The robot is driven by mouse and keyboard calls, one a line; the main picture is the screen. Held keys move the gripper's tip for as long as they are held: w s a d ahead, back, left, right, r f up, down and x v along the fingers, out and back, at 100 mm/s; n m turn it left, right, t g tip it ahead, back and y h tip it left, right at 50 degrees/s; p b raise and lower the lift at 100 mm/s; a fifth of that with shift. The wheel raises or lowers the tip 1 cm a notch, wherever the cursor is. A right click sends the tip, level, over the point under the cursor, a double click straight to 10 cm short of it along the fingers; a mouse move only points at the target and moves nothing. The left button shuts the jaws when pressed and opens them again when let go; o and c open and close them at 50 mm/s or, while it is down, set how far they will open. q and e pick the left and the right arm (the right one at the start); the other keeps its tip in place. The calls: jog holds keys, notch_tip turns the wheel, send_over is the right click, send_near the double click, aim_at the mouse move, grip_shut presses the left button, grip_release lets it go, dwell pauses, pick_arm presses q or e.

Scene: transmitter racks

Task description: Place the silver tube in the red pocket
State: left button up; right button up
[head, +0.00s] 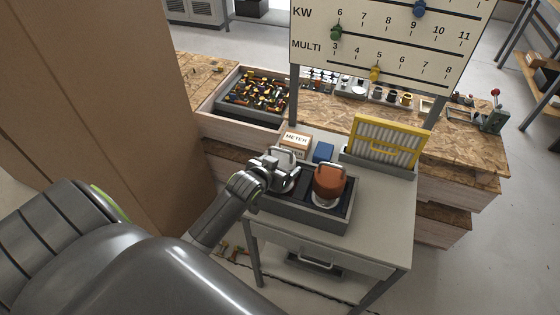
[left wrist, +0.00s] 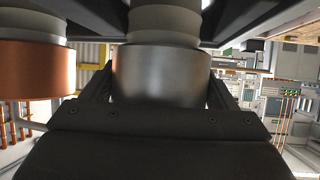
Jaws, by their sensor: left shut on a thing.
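My left gripper (head: 278,178) is shut on the silver tube (head: 284,157), at the left side of a grey tray (head: 300,216) on a small table. In the left wrist view the silver tube (left wrist: 160,76) stands between the two fingers. I cannot tell whether its base touches the tray. No red pocket can be made out. My right gripper is out of view.
A meter box (head: 296,142), a blue block (head: 323,152) and a yellow-framed filter (head: 385,142) stand behind the tray. A sign board (head: 385,45) rises behind them. A tall brown panel (head: 110,90) is at the left. The table's right front (head: 388,225) is clear.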

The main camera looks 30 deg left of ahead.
pick_arm(q)
jog(key=shift+w+r, duration=0.1)
jog(key=shift+r, duration=0.1)
jog(key=o, duration=2)
jog(key=shift+f, duration=0.2)
jog(key=shift+s, duration=0.2)
jog(key=shift+r, duration=0.1)
jog(key=b+v, duration=0.1)
jog(key=v, duration=1.1)
jog(key=shift+d, duration=0.1)
